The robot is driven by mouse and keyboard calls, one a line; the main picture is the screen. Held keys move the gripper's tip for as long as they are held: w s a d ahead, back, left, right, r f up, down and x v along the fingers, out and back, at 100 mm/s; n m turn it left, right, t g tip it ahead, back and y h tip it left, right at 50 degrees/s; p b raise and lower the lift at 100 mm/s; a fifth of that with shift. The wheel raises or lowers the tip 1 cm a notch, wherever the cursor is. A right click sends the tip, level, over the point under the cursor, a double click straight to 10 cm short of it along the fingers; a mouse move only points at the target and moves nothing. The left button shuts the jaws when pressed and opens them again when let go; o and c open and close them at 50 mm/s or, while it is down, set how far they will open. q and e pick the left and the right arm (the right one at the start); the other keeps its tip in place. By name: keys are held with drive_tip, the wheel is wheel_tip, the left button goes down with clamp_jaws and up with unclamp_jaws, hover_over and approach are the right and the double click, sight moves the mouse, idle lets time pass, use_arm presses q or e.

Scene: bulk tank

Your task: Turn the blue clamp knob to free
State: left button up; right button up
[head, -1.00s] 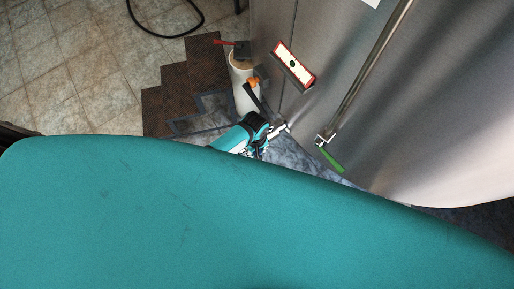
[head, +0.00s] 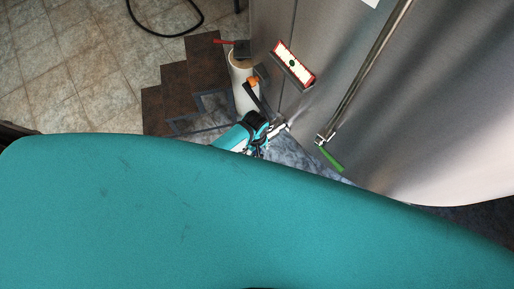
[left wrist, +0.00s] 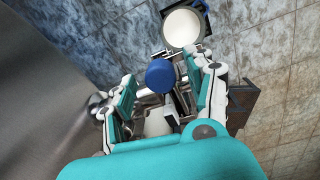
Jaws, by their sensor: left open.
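The blue clamp knob (left wrist: 160,76) shows round in the left wrist view, a little above the middle. My left gripper (left wrist: 163,86) is open, with one finger on each side of the knob in that view. I cannot tell whether a finger touches it. Metal and white parts lie behind and below the knob, partly covered by the fingers. In the head view my left gripper (head: 268,132) is beside the tank's lower wall, and the knob cannot be made out there. My right gripper is not in view.
The steel tank (head: 420,110) fills the right, with a vertical pipe (head: 362,78) and a green handle (head: 332,158). A white cylinder (head: 240,74), orange part (head: 253,82) and red-bordered plate (head: 293,63) are close to the gripper. A black hose (head: 165,34) lies on the tiled floor.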

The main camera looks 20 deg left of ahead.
use_arm(q)
wheel_tip(320, 180, up, 12)
drive_tip(key=shift+s+a, duration=0.15)
idle(0.4)
drive_tip(key=shift+s, duration=0.1)
idle(0.4)
